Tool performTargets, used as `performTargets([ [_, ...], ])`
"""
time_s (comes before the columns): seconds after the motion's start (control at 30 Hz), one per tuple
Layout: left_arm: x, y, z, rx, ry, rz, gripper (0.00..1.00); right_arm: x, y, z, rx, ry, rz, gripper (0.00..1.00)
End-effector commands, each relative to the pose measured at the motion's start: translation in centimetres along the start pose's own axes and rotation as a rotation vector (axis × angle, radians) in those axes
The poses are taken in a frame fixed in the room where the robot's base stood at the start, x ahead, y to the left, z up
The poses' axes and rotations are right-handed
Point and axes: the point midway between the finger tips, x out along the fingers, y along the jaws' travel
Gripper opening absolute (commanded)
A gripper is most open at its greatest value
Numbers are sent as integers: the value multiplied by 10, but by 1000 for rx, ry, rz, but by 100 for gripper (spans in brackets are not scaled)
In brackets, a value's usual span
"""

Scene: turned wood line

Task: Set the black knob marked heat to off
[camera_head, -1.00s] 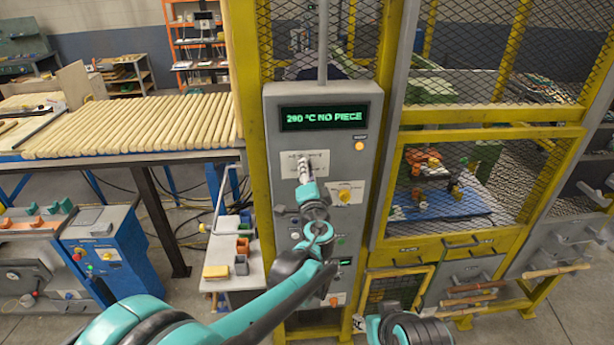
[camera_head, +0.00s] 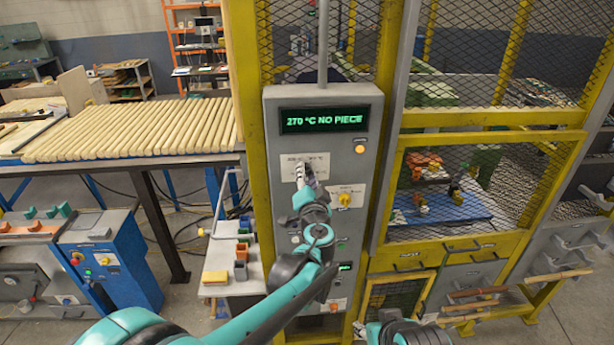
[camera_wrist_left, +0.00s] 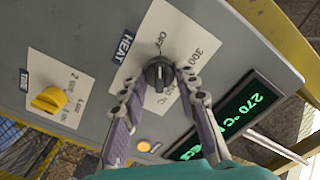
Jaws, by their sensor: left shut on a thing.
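The black heat knob (camera_wrist_left: 158,73) sits on a white plate marked HEAT, OFF and 300 on the grey control panel (camera_head: 350,240). In the left wrist view, my left gripper (camera_wrist_left: 159,78) is shut on the knob, one finger on each side. The OFF mark is just beyond the knob in that view; I cannot tell exactly where the knob's pointer stands. In the head view, my left gripper (camera_head: 305,174) reaches the heat plate (camera_head: 318,162) and hides the knob. The green display (camera_head: 325,120) reads 270 °C NO PIECE. It also shows in the left wrist view (camera_wrist_left: 240,108).
A yellow knob (camera_head: 345,199) is just right of my gripper; it also shows in the left wrist view (camera_wrist_left: 48,100). An amber lamp (camera_head: 359,148) is below the display. A yellow mesh cage (camera_head: 490,118) stands right, a rack of wood blanks (camera_head: 135,130) left.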

Motion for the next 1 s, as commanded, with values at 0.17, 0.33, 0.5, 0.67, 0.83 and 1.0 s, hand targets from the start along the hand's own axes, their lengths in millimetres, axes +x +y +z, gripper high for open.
performTargets([
  [0.17, 0, 0, 1, -2, -1, 1, 35, 0, 0, 0, 0, 0, 0, 40],
  [0.33, 0, 0, 0, -1, 0, 0, 51, 0, 0, 0, 0, 0, 0, 40],
  [0.5, 0, 0, 0, 0, 0, 0, 51, 0, 0, 0, 0, 0, 0, 40],
  [0.67, -11, 1, -1, 0, 1, 2, 51, 0, 0, 0, 0, 0, 0, 40],
  [0.83, -45, 1, -1, 0, 2, 3, 51, 0, 0, 0, 0, 0, 0, 40],
  [1.0, -83, 1, 0, 0, 1, 2, 51, 0, 0, 0, 0, 0, 0, 40],
])
